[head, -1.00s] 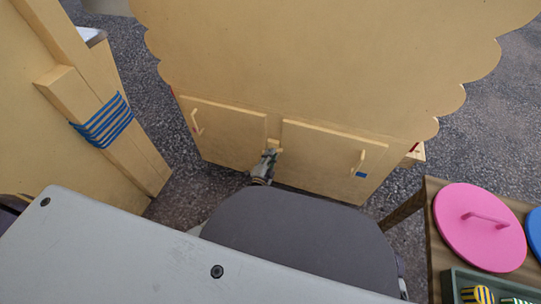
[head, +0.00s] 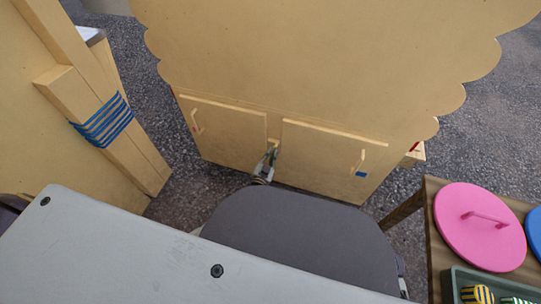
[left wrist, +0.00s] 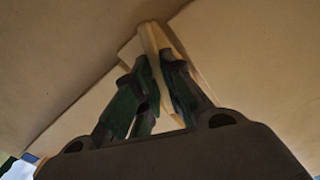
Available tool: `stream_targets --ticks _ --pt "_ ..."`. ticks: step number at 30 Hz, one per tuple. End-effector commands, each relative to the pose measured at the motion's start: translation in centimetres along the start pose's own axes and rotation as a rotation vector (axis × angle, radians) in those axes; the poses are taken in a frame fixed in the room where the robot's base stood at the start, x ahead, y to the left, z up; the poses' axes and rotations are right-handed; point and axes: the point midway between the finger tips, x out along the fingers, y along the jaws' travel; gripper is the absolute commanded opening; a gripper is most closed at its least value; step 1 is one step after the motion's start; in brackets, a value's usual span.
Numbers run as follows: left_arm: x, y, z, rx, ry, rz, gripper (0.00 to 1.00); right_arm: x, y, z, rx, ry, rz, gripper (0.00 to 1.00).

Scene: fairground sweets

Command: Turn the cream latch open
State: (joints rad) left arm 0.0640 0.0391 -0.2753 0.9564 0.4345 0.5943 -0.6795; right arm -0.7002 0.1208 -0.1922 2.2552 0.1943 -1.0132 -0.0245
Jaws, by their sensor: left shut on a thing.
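The cream latch (head: 273,144) sits between two cream cupboard doors on the low front of the stall, the left door (head: 225,128) and the right door (head: 325,155). Both doors look closed. My left gripper (head: 270,156) is at the latch, and its fingers cover the latch's lower part in the head view. In the left wrist view the gripper (left wrist: 160,68) is shut on the latch (left wrist: 152,40), whose pale bar runs up between the dark fingers. The latch's exact angle is hard to tell. My right gripper is not in view.
The left door has a pale handle (head: 196,122) and the right door another (head: 358,160). A blue patch (head: 361,174) is low on the right door. A wooden table (head: 429,225) with a pink lid (head: 479,226) and a green tray (head: 449,288) stands at the right.

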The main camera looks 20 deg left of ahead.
Motion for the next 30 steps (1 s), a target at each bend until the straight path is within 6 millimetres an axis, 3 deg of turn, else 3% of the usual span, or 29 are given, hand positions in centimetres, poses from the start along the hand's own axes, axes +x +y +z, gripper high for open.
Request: stream_targets --ticks 15,30 --pt "-0.16 0.16 0.18 -0.319 -0.003 0.002 0.00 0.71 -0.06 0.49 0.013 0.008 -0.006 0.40" --pt "-0.16 0.16 0.18 -0.387 -0.004 0.002 0.00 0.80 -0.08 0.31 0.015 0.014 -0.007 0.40"
